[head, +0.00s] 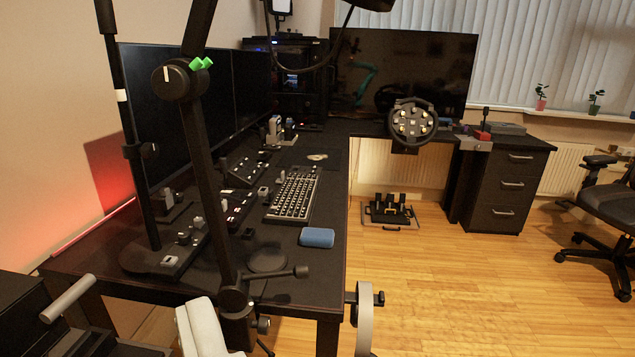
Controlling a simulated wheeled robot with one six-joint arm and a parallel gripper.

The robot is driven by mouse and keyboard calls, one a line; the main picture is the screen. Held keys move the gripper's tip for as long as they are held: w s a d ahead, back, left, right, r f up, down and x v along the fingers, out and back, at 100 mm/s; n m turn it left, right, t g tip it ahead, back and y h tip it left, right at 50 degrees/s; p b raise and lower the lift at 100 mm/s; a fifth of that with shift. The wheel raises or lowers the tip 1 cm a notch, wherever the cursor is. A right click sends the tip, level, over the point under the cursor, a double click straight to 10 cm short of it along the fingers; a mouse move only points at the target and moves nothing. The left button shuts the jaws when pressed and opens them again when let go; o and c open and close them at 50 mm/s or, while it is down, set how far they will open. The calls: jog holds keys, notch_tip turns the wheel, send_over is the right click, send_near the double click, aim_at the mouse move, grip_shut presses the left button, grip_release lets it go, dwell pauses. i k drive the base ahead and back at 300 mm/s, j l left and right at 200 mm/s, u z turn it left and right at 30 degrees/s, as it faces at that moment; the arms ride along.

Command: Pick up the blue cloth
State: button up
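The blue cloth (317,237) is a small folded or rolled bundle. It lies on the dark desk (318,270) near its right edge, just in front of the keyboard (293,194). Nothing touches the cloth from above, and its whole top side shows. I cannot make out my gripper or its fingertips in the head view, so its opening and its distance from the cloth do not show.
A black jointed stand arm (207,170) rises left of the cloth, with a clamp handle (287,273) low near the desk front. A white part (203,330) and a grey curved part (364,322) show at the bottom.

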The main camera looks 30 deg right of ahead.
aim_at(310, 237)
jog(key=i+l+z, duration=0.15)
jog(key=i+l, duration=0.6)
jog(key=i, duration=0.1)
